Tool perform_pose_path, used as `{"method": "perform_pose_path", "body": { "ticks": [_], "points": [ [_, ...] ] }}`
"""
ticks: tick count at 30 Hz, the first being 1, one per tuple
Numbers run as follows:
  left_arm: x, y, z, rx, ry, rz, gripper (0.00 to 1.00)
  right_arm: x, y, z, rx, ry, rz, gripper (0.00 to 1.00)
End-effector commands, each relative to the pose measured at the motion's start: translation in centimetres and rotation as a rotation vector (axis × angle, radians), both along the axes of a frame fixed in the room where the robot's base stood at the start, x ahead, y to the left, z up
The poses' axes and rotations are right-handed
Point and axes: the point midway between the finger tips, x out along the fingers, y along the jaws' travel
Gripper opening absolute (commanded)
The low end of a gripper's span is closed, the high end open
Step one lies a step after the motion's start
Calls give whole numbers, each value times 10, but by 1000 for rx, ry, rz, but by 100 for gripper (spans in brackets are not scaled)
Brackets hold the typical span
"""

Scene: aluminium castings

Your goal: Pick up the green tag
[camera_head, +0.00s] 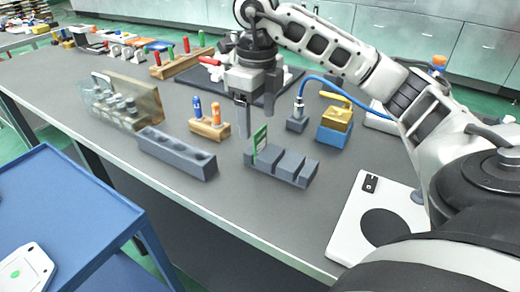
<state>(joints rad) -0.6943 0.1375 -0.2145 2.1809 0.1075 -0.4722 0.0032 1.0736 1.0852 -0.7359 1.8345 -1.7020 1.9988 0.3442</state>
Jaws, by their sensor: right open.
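The green tag (260,139) stands upright at the left end of a grey slotted block (282,166) near the front edge of the grey table. My right gripper (255,112) points down just above and behind the tag. Its fingers are apart, with nothing visible between them. One finger hangs just left of the tag's top in the picture; I cannot tell whether they touch. The tag's lower end is hidden in the block. My left gripper is not in view.
A grey block with round holes (178,152) lies left, and a wooden stand (210,128) with blue and orange pegs stands nearby. A blue box (334,134) and a blue-cabled plug (298,118) stand right. A white scale (372,220) lies front right.

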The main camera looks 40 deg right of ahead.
Motion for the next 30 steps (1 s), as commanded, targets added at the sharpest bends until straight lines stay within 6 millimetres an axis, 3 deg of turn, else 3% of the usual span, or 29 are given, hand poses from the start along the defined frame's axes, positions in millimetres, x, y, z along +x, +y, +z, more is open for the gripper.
{"method": "perform_pose_path", "body": {
  "ticks": [6,15,24,29,30],
  "points": [
    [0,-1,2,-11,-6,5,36,-1,-2,-14,0,1,0,71],
    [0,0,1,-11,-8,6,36,-2,-7,-55,-1,2,1,71],
    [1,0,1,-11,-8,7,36,-2,-7,-60,1,-2,1,71],
    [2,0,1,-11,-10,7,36,-1,-7,-59,1,-2,1,26],
    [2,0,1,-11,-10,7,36,-1,-7,-59,1,-2,1,23]
  ]
}}
